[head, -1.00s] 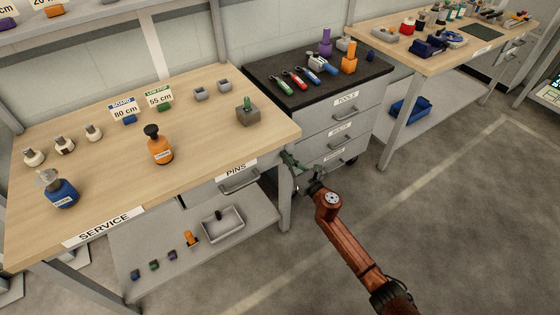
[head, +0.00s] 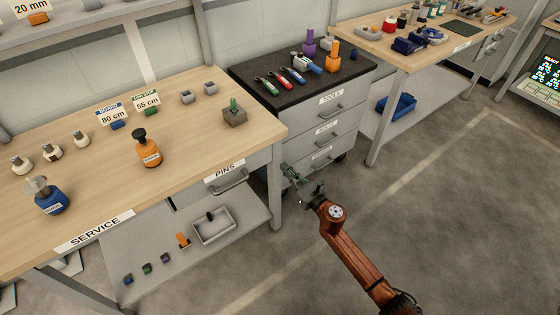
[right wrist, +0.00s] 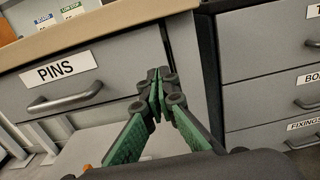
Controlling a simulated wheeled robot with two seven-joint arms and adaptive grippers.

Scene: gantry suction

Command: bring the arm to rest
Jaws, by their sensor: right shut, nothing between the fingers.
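My right gripper (head: 290,174) is shut and empty, held in the air in front of the gap between the service bench and the drawer cabinet. In the right wrist view its green-padded fingers (right wrist: 160,92) meet at the tips with nothing between them. The PINS drawer (right wrist: 62,82) is to its left in that view and looks closed. My left gripper is not in view.
The service bench (head: 95,190) holds bottles and small blocks. Its corner leg (head: 275,190) stands close to my right gripper. The tool cabinet (head: 325,125) with closed drawers stands behind it. Open floor (head: 450,220) lies to the right.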

